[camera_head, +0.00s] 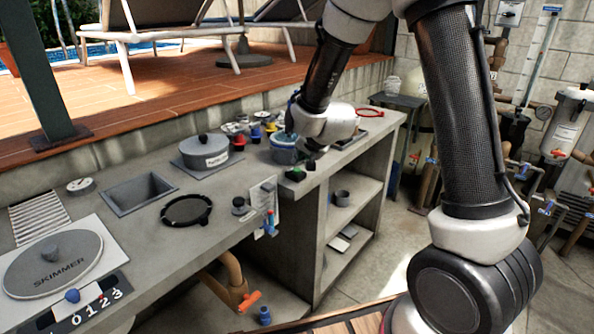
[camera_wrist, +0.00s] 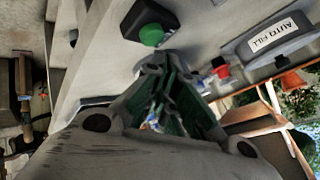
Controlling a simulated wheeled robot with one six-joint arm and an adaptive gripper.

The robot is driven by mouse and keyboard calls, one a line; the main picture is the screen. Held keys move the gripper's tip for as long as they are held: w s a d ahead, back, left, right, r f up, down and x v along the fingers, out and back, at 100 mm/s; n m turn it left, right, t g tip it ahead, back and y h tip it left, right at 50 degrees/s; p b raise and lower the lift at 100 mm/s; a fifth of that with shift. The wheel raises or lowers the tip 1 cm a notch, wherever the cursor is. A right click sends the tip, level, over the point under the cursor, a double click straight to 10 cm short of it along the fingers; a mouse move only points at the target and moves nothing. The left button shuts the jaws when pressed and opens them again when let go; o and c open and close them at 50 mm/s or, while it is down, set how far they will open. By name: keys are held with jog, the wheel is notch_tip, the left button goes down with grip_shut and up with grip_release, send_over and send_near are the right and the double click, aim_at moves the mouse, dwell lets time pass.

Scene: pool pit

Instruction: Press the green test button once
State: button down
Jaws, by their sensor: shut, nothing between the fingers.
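The green test button (camera_wrist: 151,35) is a small green cap on a dark box (camera_wrist: 143,15), near the top of the wrist view. In the head view, the green button (camera_head: 295,173) sits near the counter's front edge. My gripper (camera_wrist: 167,66) is shut and empty, with its fingertips just below the green cap in the wrist picture. In the head view my gripper (camera_head: 311,160) points down just above and right of the button. I cannot tell whether the fingertips touch the button; they look slightly apart. The fingertips are partly hidden in the head view.
A labelled grey lid (camera_head: 205,150) and several coloured knobs (camera_head: 237,140) stand behind. A black ring (camera_head: 186,210) and a skimmer lid (camera_head: 55,263) lie to the left. Open shelves (camera_head: 343,220) are below the counter.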

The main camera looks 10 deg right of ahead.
aim_at(301, 172)
notch_tip(301, 172, up, 4)
jog(key=shift+d+r, duration=0.1)
jog(key=shift+d, duration=0.05)
jog(key=shift+a+r, duration=0.2)
jog(key=shift+r, duration=0.2)
dwell(0.6)
